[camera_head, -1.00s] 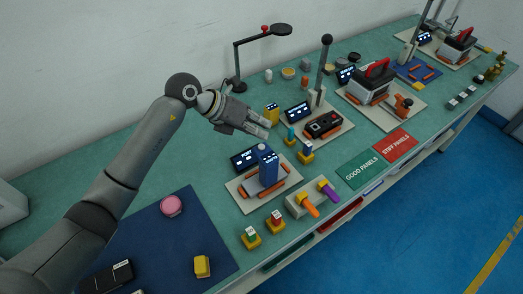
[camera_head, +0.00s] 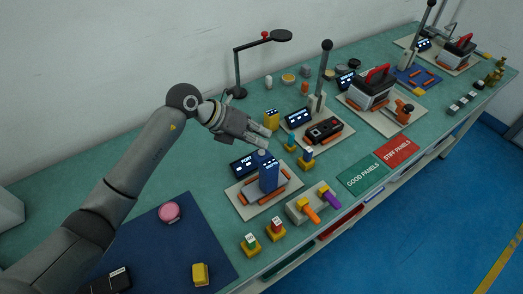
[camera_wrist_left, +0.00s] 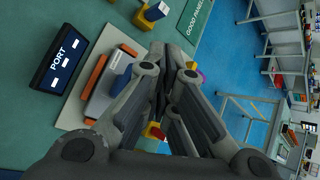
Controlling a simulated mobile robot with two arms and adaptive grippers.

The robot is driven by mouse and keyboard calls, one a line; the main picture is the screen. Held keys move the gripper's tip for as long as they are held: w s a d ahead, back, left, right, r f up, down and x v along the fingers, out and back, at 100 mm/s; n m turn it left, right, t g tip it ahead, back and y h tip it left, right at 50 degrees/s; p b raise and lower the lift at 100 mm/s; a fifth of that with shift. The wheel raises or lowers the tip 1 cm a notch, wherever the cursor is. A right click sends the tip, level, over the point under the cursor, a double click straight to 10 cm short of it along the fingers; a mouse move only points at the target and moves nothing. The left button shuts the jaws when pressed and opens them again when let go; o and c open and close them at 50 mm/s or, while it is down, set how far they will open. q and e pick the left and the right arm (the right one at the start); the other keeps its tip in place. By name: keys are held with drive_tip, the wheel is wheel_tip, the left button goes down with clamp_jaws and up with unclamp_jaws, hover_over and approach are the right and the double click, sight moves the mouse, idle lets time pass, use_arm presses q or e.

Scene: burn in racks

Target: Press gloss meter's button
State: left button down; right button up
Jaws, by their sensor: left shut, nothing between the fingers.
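My left gripper (camera_head: 272,137) is shut and empty, above the bench in the head view. Its closed fingers also show in the left wrist view (camera_wrist_left: 163,65). Behind the gripper lies a black device (camera_head: 322,131) with a red spot, on another pale plate. No readable label says which device is the gloss meter, and I cannot make out its button. My right gripper is not in view.
A yellow block (camera_head: 271,119) and small yellow-based pieces stand close to the gripper. A grey block with orange and purple handles (camera_head: 305,204) lies in front. A lever post (camera_head: 321,80) rises behind.

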sight(260, 150)
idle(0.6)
use_arm(q)
drive_tip(key=shift+f+b, duration=0.35)
drive_tip(key=shift+f, duration=0.1)
drive_tip(key=shift+f+b, duration=0.35)
drive_tip(key=shift+f, duration=0.1)
idle(0.4)
idle(0.4)
drive_tip(key=shift+r+p, duration=0.55)
drive_tip(key=shift+r, duration=0.3)
wheel_tip(260, 150, up, 5)
drive_tip(key=p, duration=0.3)
idle(0.7)
